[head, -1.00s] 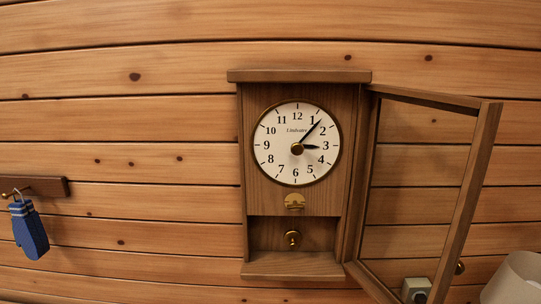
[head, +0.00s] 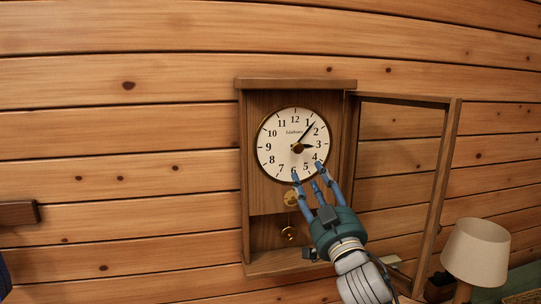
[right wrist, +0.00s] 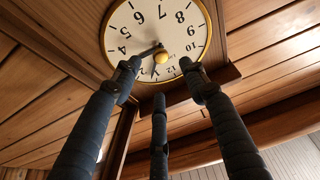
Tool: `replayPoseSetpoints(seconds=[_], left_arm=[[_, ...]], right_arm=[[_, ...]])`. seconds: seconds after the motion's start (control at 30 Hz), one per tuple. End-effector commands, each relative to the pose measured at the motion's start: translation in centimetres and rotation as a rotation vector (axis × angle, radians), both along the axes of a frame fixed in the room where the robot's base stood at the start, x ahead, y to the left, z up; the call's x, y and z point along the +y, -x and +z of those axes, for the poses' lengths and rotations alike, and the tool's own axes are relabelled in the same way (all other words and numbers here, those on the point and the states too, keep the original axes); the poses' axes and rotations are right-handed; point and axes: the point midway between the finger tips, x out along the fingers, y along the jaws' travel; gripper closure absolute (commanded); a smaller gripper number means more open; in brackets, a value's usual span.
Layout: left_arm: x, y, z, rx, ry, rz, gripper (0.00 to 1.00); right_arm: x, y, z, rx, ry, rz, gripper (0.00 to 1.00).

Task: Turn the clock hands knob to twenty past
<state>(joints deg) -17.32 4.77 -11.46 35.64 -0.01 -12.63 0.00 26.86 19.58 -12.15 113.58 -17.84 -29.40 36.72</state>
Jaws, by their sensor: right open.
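The wooden wall clock (head: 247,180) hangs on the log wall, with its glazed door (head: 449,170) swung open to the right. On the white dial (head: 272,150), the long hand points between 1 and 2 and the short hand points at about 3. The brass hands knob (head: 298,149) is at the dial's centre; it also shows in the right wrist view (right wrist: 161,57). My right gripper (head: 309,170) is open and empty, its fingers over the dial's lower right, below the knob. In the right wrist view its fingers (right wrist: 160,78) spread around the knob's side, apart from it. My left gripper is not in view.
The open door stands just right of my right arm. A lamp with a pale shade (head: 476,252) is at the lower right. A wooden rack (head: 18,213) is on the wall at left.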

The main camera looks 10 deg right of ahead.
Motion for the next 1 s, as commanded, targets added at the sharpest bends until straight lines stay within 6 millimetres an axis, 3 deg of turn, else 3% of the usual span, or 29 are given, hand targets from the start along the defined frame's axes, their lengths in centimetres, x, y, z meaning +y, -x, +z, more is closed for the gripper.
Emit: replayPoseSetpoints(seconds=[0.17,0.43,0.7,1.0], left_arm=[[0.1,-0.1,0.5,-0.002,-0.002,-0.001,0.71],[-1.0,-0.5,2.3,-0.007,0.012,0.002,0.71],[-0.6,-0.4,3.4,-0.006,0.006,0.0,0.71],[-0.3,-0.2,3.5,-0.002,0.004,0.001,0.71]], right_arm=[[0.1,-0.4,1.8,-0.022,-0.003,0.001,0.57],[0.3,-5.0,3.8,-0.02,-0.003,0.002,0.57],[0.4,-8.7,5.1,-0.02,-0.003,0.002,0.57],[0.5,-9.5,5.2,-0.019,-0.003,0.003,0.57]])
